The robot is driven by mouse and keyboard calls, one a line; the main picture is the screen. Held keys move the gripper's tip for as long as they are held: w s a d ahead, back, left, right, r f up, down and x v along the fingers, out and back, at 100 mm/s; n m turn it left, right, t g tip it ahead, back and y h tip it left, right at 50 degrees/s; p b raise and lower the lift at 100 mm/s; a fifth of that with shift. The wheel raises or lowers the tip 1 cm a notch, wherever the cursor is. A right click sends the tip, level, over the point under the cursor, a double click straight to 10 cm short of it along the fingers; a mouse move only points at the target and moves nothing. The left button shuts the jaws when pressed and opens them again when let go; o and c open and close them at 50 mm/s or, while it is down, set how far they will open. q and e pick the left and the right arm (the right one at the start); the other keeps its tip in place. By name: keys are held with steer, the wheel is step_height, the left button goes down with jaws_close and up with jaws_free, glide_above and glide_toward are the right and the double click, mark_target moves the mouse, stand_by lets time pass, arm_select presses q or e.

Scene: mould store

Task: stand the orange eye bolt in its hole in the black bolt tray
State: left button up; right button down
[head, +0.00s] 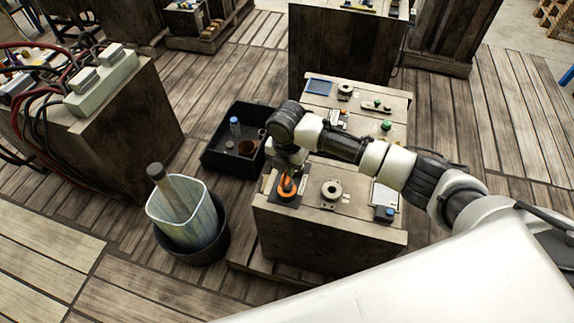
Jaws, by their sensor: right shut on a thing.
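The orange eye bolt (287,194) is at the near left corner of the wooden block top, directly below my right gripper (288,177). My right gripper points down and is shut on the eye bolt. The black bolt tray (299,202) is a small dark plate under and around the bolt. The gripper and bolt cover part of the tray. I cannot tell whether the bolt's shank is in a hole or just above it. My left gripper is not in view.
A round grey metal part (331,189) sits right of the tray. A blue-topped dark item (384,213) and a white sheet (385,195) lie farther right. A black bin (219,164) stands on the floor to the left, and a bucket (203,245) nearer. My right arm crosses the block.

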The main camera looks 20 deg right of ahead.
steer(key=shift+w+r+p, duration=0.1)
steer(key=shift+r+p, duration=0.05)
steer(key=shift+p, duration=0.3)
stand_by(0.3)
steer(key=shift+f+b, duration=0.3)
steer(key=shift+f, duration=1.25)
stand_by(1.6)
steer(key=c, duration=1)
jaws_free()
